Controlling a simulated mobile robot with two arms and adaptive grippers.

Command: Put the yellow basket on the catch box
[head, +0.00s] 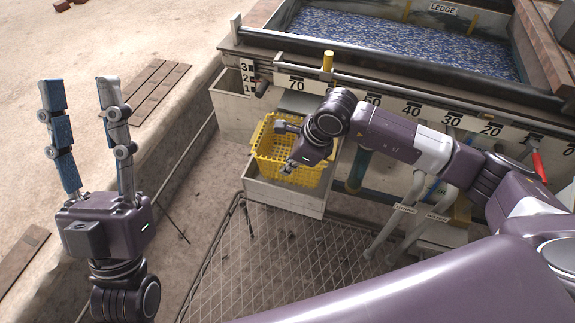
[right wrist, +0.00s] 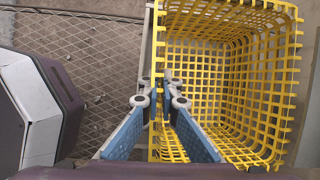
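The yellow basket (head: 272,146) is an open plastic lattice basket. In the head view it appears to rest in or on the pale grey catch box (head: 285,196), though its base is partly hidden. My right gripper (head: 292,165) reaches down over the basket, partly hiding it. In the right wrist view its fingers (right wrist: 161,88) straddle the left wall of the basket (right wrist: 225,85); whether they press on it is not clear. My left gripper (head: 82,90) is raised at the left, fingers apart, empty, and away from the basket.
A tank of blue material (head: 400,40) lies behind a numbered rail (head: 410,108). Pipes (head: 395,225) stand right of the box. Metal mesh floor (head: 270,260) lies in front. A stone kerb (head: 170,165) and wooden planks (head: 155,95) are at the left.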

